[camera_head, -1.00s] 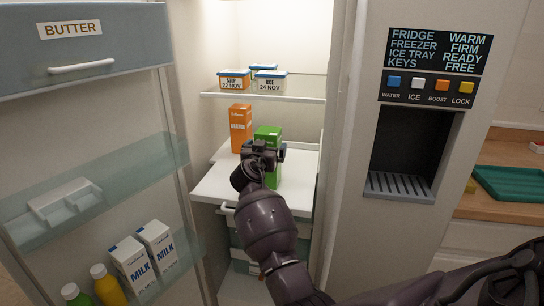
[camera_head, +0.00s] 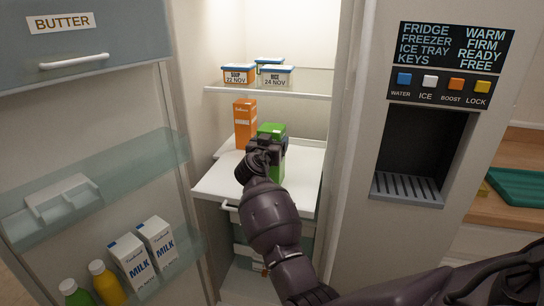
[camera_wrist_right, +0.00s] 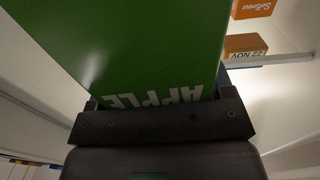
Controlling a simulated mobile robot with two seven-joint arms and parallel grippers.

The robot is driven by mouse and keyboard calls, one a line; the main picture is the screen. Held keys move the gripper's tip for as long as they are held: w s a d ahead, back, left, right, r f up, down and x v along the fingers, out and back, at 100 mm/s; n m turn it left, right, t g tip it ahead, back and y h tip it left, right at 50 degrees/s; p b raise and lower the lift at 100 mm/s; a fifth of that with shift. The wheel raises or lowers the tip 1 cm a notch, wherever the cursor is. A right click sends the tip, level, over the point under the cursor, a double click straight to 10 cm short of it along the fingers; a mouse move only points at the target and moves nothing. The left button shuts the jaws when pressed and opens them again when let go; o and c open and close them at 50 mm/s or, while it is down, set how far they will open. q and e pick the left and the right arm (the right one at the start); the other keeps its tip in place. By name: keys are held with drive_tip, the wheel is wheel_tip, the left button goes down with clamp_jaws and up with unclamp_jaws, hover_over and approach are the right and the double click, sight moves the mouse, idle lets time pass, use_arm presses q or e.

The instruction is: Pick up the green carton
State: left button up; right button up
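The green carton (camera_head: 272,131) stands on the white lower shelf (camera_head: 225,184) inside the open fridge. In the right wrist view the carton (camera_wrist_right: 135,45) fills the upper middle, with the upside-down word APPLE near the gripper. My right gripper (camera_head: 265,150) is in front of the carton, hiding part of its near side. In the wrist view the fingers (camera_wrist_right: 157,90) lie against both sides of the carton, so the gripper looks shut on it. My left gripper is not in view.
An orange carton (camera_head: 245,124) stands just left of the green one. Labelled tubs (camera_head: 277,77) sit on the shelf above (camera_head: 262,92). The open fridge door, with milk cartons (camera_head: 130,260) and bottles, bounds the left. The dispenser panel (camera_head: 425,140) is on the right.

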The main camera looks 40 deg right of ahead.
drive_tip(key=c, duration=0.9)
drive_tip(key=shift+r, duration=0.2)
drive_tip(key=shift+c, duration=0.9)
